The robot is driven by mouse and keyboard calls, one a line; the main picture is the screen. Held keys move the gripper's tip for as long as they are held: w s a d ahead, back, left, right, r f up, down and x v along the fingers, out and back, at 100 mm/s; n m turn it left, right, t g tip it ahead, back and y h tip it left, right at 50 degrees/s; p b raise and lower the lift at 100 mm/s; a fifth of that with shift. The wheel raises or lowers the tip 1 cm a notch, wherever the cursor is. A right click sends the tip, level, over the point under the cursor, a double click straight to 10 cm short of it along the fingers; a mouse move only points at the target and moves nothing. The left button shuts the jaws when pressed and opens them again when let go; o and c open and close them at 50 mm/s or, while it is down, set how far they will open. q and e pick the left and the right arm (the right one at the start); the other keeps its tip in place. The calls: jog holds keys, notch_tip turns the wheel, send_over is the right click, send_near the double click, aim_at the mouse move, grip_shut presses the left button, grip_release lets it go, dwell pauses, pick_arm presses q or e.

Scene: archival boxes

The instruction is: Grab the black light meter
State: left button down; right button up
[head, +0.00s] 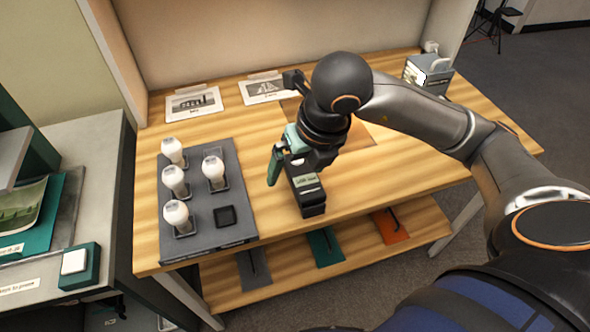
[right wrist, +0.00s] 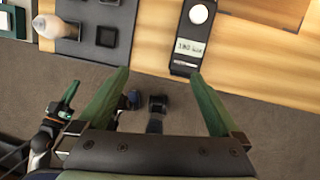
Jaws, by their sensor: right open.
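The black light meter (head: 309,197) lies on the wooden table, right of the grey mat. It has a pale display and also shows in the right wrist view (right wrist: 187,62), with a white round sensor. My right gripper (head: 288,160) is open and empty, with green fingers over the meter's far part in the head view. In the right wrist view its fingertips (right wrist: 160,78) are apart, and the meter lies ahead, towards the right finger. A dark jointed part with green tips at the wrist view's left looks like my left gripper (right wrist: 66,112); its opening is unclear.
The grey mat (head: 240,225) holds several white bulbs in stands and an empty black square holder (head: 225,216). Two printed pictures (head: 193,103) lie at the back. A grey box (head: 428,74) stands at the back right. A lower shelf (head: 365,248) carries coloured mats.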

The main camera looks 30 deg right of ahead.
jog(key=w+d+r+m+t+h, duration=0.1)
jog(key=w+d+h, duration=0.1)
jog(key=d, duration=0.2)
send_over(302, 172)
jog(key=s, duration=0.2)
jog(key=f, duration=0.5)
jog(key=shift+s+a+f+b, duration=0.2)
jog(key=shift+a+f+b, duration=0.1)
jog(key=shift+a+f, duration=0.1)
jog(key=x, duration=0.5)
jog(key=shift+d+f, duration=0.1)
jog(key=shift+f, duration=0.2)
jog(key=c, duration=1.4)
jog(key=shift+r, duration=0.1)
